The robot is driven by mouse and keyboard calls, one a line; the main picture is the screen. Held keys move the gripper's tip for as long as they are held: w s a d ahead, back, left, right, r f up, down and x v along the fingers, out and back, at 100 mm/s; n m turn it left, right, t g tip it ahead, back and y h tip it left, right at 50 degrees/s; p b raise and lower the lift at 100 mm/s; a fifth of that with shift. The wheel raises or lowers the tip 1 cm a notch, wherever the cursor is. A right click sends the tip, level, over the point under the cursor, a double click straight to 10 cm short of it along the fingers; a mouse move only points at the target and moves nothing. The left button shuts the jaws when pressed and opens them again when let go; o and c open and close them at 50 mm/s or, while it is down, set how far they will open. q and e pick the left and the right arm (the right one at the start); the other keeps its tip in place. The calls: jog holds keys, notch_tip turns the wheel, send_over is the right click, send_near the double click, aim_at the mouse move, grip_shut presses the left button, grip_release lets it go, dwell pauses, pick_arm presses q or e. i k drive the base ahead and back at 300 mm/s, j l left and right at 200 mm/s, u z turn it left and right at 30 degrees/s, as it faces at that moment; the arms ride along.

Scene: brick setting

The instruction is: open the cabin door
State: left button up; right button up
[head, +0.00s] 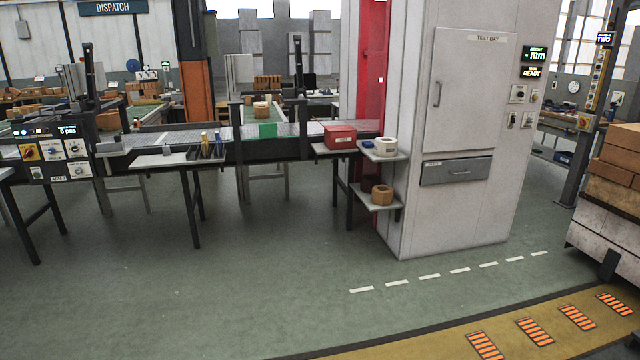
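The tall white cabin (418,190) stands right of the middle in the head view. Its door (475,100) is a flat light panel under a "TEST BAY" label (487,38), and it looks closed. A vertical bar handle (437,94) sits near the door's left edge. Below the door is a grey drawer front (440,176) with a small handle. Neither of my grippers shows in this view, and the inside of the cabin is hidden.
Small shelves (385,152) with containers stick out left of the cabin. A conveyor (210,136) runs left. Stacked boxes (612,170) stand at the right. The green floor (270,270) in front is clear.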

aim_at(471, 69)
jog(key=i+j, duration=0.1)
jog(key=i, duration=0.5)
jog(key=i+j, duration=0.1)
jog(key=i, duration=0.45)
jog(key=i+j+z, duration=0.1)
jog(key=i, duration=0.5)
